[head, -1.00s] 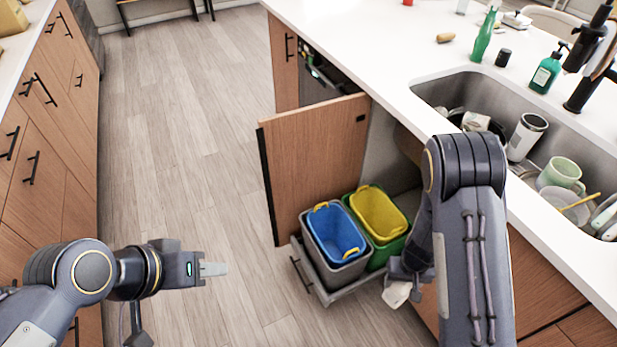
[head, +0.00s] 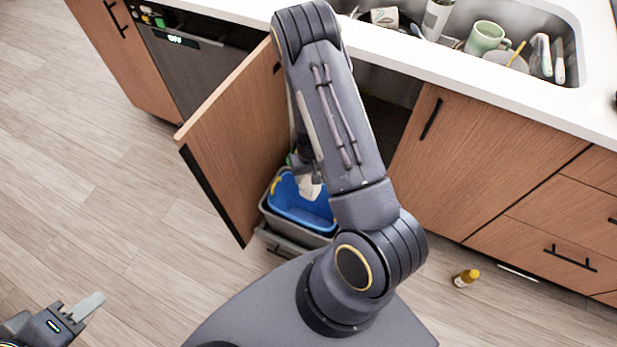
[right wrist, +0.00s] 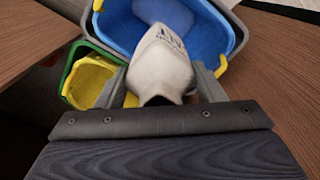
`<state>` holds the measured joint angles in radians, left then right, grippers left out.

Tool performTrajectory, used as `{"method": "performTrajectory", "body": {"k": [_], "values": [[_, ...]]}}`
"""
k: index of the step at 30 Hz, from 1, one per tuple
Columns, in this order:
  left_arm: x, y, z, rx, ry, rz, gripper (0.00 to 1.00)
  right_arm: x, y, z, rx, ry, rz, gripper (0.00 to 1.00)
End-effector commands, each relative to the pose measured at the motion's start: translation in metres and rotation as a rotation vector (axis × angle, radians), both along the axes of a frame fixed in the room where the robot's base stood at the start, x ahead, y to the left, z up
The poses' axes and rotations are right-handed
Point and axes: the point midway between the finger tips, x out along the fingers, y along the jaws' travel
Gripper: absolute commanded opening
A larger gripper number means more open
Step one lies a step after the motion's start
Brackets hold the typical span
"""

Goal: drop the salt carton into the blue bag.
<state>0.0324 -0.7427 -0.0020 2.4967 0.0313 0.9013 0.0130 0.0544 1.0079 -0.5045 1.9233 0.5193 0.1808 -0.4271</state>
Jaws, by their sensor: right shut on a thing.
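The white salt carton (head: 308,187) is between the fingers of my right gripper, and its printed face shows in the right wrist view (right wrist: 163,62). My right gripper (right wrist: 163,86) is shut on it. In the head view that gripper is mostly hidden behind my right arm. The carton is over the blue bag (head: 287,207), which lines a grey bin and also shows in the right wrist view (right wrist: 222,30). The carton covers part of the bag's opening. My left gripper (head: 88,306) is at the lower left over the floor, seen edge-on, apart from these things.
A green bin with a yellow bag (right wrist: 88,82) stands beside the grey bin. The open cabinet door (head: 235,140) stands left of the bins. The counter edge and sink (head: 550,25) are above. A small yellow-capped bottle (head: 465,278) is on the floor at right.

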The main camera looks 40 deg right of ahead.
Motion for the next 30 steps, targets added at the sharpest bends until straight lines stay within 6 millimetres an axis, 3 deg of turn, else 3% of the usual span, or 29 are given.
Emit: {"method": "performTrajectory", "body": {"k": [8,18,29,30], "values": [[0.0,0.0,-0.014,0.0,-0.001,0.0,0.36,-0.001,-0.004,-0.018,0.0,-0.001,-0.012,0.28],[0.0,0.0,-0.043,0.0,0.0,0.0,0.36,-0.001,-0.003,-0.057,0.0,-0.001,-0.01,0.28],[0.0,0.0,-0.045,0.0,0.0,0.0,0.36,-0.001,-0.003,-0.061,-0.001,-0.002,-0.011,0.28],[0.0,0.0,-0.045,0.0,0.0,0.0,0.36,-0.001,-0.003,-0.061,-0.001,-0.002,-0.01,0.65]]}}
